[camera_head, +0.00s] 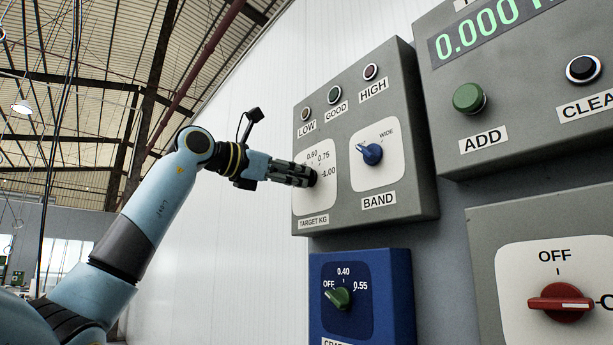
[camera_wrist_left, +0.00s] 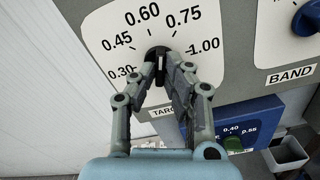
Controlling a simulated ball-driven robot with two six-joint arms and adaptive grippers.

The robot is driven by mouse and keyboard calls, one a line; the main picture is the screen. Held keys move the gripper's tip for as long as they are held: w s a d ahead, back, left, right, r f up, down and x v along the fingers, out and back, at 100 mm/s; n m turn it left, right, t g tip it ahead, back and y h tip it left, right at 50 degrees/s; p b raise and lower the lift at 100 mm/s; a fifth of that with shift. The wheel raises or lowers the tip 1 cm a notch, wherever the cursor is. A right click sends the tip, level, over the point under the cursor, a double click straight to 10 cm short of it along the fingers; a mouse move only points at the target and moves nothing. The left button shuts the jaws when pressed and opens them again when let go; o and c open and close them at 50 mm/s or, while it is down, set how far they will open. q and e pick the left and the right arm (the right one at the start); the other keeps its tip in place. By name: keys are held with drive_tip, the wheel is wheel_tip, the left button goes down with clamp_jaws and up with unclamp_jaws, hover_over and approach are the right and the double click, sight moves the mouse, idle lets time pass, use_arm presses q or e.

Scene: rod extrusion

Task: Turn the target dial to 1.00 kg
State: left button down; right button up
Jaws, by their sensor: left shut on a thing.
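The target dial's white plate (camera_head: 300,203) is on the grey panel (camera_head: 405,200) in the head view, labelled TARGET KG. In the left wrist view the plate (camera_wrist_left: 104,22) carries marks 0.30, 0.45, 0.60, 0.75 and 1.00. My left gripper (camera_head: 309,176) reaches the dial from the left. In the left wrist view the gripper (camera_wrist_left: 162,66) is shut on the dark dial knob (camera_wrist_left: 157,49), its fingers on either side. The fingers cover much of the knob, so I cannot tell where its pointer stands. My right gripper is not in view.
A blue box (camera_head: 393,290) with a green knob (camera_head: 339,297) hangs below. Further right are the green ADD button (camera_head: 469,98) and a red knob (camera_head: 560,303) near OFF.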

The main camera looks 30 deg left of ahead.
use_arm(q)
drive_tip(key=shift+r+m+p, duration=0.1)
drive_tip(key=shift+m+p, duration=0.2)
drive_tip(key=shift+m, duration=0.7)
drive_tip(key=shift+m, duration=1)
drive_tip(key=shift+m+p, duration=0.55)
drive_tip(key=shift+m, duration=0.45)
drive_tip(key=shift+m, duration=1)
